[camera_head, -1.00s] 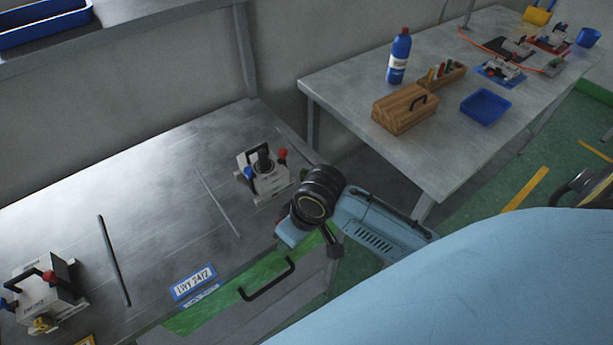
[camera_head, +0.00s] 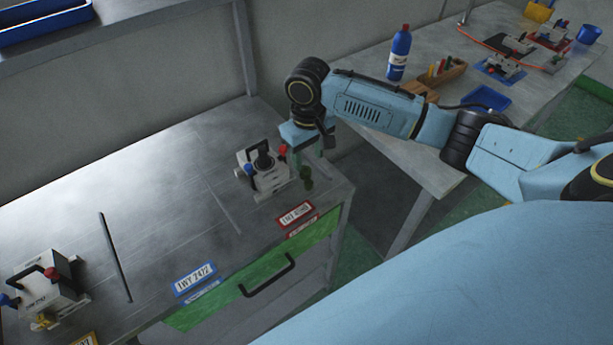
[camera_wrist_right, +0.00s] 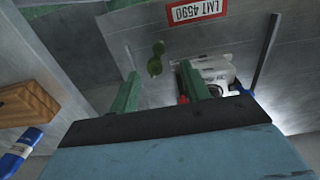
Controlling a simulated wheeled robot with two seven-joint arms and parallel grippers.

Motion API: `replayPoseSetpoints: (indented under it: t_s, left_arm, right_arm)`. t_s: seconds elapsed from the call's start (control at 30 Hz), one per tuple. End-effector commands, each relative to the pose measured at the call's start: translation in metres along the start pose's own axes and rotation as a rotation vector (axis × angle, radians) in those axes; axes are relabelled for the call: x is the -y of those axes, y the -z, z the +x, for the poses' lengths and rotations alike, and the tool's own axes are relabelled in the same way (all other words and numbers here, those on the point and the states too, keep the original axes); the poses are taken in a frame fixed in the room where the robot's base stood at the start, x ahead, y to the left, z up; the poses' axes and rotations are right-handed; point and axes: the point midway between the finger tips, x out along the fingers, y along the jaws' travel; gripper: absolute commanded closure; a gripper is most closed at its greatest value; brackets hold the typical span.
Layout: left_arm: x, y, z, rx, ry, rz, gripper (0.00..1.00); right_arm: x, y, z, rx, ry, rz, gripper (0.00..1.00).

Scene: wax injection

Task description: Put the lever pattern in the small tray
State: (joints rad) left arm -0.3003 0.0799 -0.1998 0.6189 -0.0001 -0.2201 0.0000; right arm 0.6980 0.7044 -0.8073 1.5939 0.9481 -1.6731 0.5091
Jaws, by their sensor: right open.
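A small dark green piece with rounded ends, which looks like the lever pattern (camera_head: 307,178), is at the right end of the near bench, beside a white mould block. It also shows in the right wrist view (camera_wrist_right: 155,62), beyond and between the fingertips. My right gripper (camera_head: 308,160) points down just above it. Its green fingers are apart, with nothing held, and they also show in the wrist view (camera_wrist_right: 160,72). A small blue tray (camera_head: 487,99) lies on the far table; its visible inside looks empty. My left gripper is out of view.
The white mould block (camera_head: 265,172) with red and blue knobs stands close left of the gripper. Another mould block (camera_head: 45,290) is at the bench's left. A blue bottle (camera_head: 399,53) and wooden toolbox stand on the far table. A gap separates bench and table.

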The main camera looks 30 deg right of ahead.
Motion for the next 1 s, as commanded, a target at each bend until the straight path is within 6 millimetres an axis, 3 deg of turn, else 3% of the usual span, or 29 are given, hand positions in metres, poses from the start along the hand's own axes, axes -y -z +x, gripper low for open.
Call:
replayPoseSetpoints:
  t_s: [0.13, 0.43, 0.7, 1.0]
  left_arm:
    - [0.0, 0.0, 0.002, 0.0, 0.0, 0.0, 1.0]
    - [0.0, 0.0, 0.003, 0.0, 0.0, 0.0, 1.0]
    - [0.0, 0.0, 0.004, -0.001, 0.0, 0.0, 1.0]
    - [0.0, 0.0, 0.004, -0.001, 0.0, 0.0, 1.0]
  right_arm:
    - [0.0, 0.0, 0.029, 0.002, 0.0, -0.001, 0.53]
    - [0.0, 0.0, 0.053, -0.001, 0.0, -0.002, 0.53]
    - [-0.002, -0.001, 0.092, 0.0, 0.0, -0.002, 0.53]
    - [-0.002, 0.0, 0.096, -0.003, 0.0, -0.003, 0.53]
